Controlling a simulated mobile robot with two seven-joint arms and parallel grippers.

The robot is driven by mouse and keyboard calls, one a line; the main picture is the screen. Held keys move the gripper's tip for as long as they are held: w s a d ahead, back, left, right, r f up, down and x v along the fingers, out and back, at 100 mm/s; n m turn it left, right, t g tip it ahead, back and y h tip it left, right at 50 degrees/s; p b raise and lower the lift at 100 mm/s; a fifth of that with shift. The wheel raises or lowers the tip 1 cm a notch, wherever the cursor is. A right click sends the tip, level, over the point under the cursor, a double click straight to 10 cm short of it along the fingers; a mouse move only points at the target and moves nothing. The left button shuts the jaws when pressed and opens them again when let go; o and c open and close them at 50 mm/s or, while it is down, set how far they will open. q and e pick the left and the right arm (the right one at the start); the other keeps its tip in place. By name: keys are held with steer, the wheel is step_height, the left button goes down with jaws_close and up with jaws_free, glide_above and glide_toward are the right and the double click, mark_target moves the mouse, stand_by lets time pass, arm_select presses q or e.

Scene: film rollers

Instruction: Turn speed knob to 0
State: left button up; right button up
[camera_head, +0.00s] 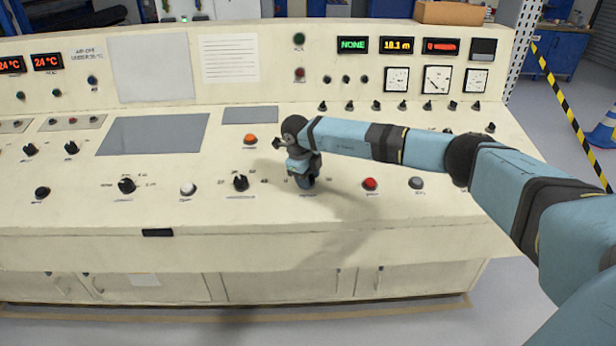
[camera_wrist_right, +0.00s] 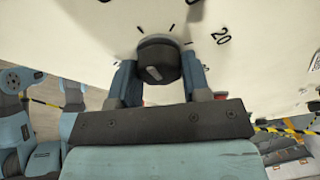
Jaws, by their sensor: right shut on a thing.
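The speed knob is a round black knob (camera_wrist_right: 158,62) on the cream panel, ringed by tick marks with a "20" to its right in the right wrist view. My right gripper (camera_wrist_right: 160,82) has one finger on each side of the knob and is shut on it. In the head view my right gripper (camera_head: 304,183) is over the lower panel row, and it hides the knob there. The knob's pointer direction is hard to read. My left gripper is in neither view.
The cream control console (camera_head: 100,220) carries other black knobs, such as one (camera_head: 240,183) just left of my gripper. A red button (camera_head: 370,184) and a grey button (camera_head: 416,183) are to the right. An orange button (camera_head: 250,139) is behind.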

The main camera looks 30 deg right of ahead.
steer(key=shift+n, duration=0.6)
steer(key=o, duration=0.9)
steer(key=v, duration=1.4)
steer(key=shift+s+a+f, duration=0.1)
steer(key=shift+a, duration=0.1)
